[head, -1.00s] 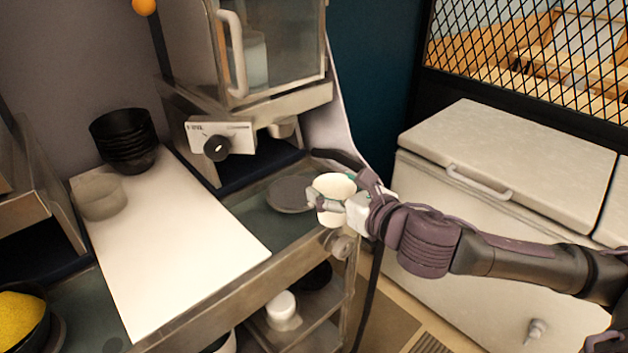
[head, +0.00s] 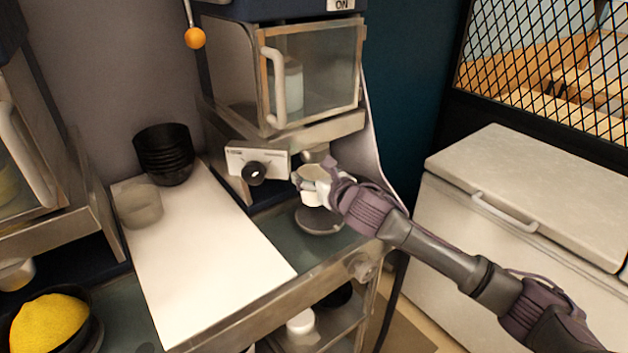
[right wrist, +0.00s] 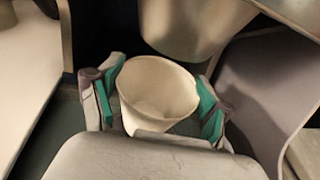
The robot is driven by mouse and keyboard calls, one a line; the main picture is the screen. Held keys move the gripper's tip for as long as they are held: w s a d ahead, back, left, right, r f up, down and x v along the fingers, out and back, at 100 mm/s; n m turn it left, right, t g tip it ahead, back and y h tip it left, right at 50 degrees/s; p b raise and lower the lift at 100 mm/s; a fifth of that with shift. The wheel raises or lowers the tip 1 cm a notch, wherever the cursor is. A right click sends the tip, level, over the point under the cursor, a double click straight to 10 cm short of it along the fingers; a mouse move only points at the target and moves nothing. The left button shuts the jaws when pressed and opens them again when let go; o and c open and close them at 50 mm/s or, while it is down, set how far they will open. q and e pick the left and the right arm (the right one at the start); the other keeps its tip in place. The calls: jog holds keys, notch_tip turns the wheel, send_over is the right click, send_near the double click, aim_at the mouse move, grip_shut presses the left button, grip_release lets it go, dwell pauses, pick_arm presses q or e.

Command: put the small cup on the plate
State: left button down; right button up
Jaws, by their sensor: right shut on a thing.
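The small white cup (head: 310,197) is upright between the fingers of my right gripper (head: 318,184), which is shut on it. In the right wrist view the cup (right wrist: 158,92) looks empty, with a green-padded finger of the gripper (right wrist: 156,102) on each side. The plate (head: 320,221) is a grey disc on the counter under the machine. In the head view it shows just below the cup, partly covered by the cup and gripper. The cup appears to be held above it; the exact gap is hard to tell. My left gripper is not in view.
The machine's metal underside (right wrist: 190,22) is close behind the cup. Its knob panel (head: 257,163) is to the left. A white board (head: 205,250) holds stacked black bowls (head: 164,153) and a translucent cup (head: 139,205). A white chest (head: 510,235) stands at the right.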

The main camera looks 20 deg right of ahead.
notch_tip(320, 180, down, 2)
jog(key=shift+f, duration=0.25)
jog(key=o, duration=0.7)
jog(key=shift+f, duration=0.1)
jog(key=b+v, duration=0.1)
jog(key=v, duration=1.1)
jog(key=shift+r+b, duration=0.25)
jog(key=shift+b, duration=0.15)
jog(key=shift+d, duration=0.1)
